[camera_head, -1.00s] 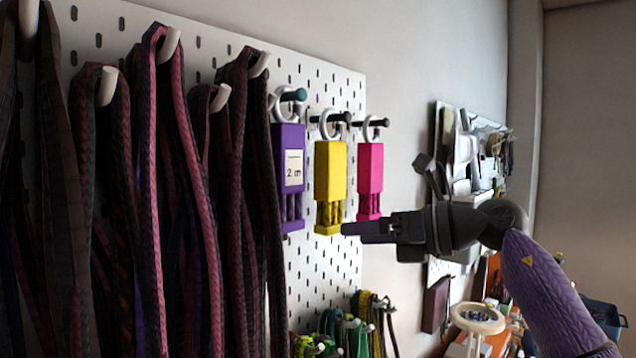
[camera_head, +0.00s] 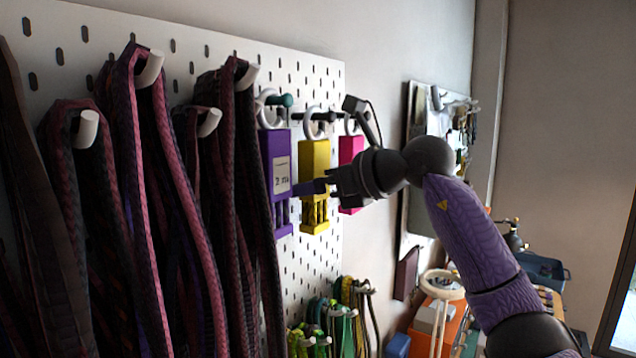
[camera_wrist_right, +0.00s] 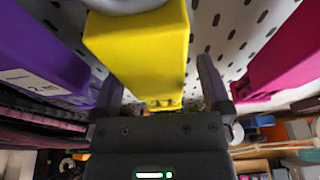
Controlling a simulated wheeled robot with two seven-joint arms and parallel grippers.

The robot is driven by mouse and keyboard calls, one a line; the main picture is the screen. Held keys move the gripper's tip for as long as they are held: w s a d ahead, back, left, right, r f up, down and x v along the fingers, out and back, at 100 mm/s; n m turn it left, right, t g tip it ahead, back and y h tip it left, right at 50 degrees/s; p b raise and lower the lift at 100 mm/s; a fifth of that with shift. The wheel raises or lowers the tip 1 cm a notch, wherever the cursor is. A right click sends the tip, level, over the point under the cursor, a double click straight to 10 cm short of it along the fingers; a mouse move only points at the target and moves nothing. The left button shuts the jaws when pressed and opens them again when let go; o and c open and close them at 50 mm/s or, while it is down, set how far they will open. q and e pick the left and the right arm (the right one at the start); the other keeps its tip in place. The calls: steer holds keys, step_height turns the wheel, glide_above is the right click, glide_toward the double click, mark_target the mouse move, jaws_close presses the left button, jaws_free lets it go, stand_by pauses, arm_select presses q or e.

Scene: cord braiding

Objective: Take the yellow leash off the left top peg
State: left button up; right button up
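The yellow leash (camera_head: 314,157), a bright yellow block with slotted lower end, hangs upright by a white ring (camera_head: 308,122) on a dark peg (camera_head: 328,116) of the pegboard. My right gripper (camera_head: 308,187) is at the lower part of the yellow block, with a dark finger crossing in front of it. In the right wrist view the yellow leash (camera_wrist_right: 142,50) lies between the two spread fingers (camera_wrist_right: 158,85), with gaps beside it. The gripper is open. My left gripper is not in view.
A purple block (camera_head: 276,170) hangs close on the left and a pink block (camera_head: 350,153) close on the right. Braided cords (camera_head: 140,180) hang from white hooks further left. Green and yellow cords (camera_head: 330,320) hang below. Open room lies right of the board.

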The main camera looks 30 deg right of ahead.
steer(key=shift+w+a, duration=0.2)
steer(key=shift+a, duration=0.1)
steer(key=c, duration=0.7)
jaws_close()
